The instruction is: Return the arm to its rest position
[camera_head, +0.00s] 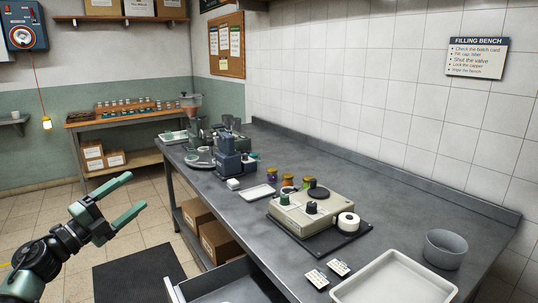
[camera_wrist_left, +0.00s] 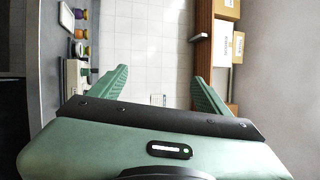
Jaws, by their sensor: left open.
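My left gripper (camera_head: 128,201) is at the lower left of the head view, over the tiled floor and to the left of the bench. Its two green fingers are apart, with nothing between them. In the left wrist view the gripper (camera_wrist_left: 160,88) also shows spread fingers and an empty gap, with white wall tiles behind. My right gripper is in neither view.
The grey filling bench (camera_head: 400,193) runs along the right wall, holding several jars and machines, a label unit (camera_head: 312,212) and a white tray (camera_head: 393,280). An open drawer (camera_head: 225,280) juts from its front. A black mat (camera_head: 138,274) lies on the floor.

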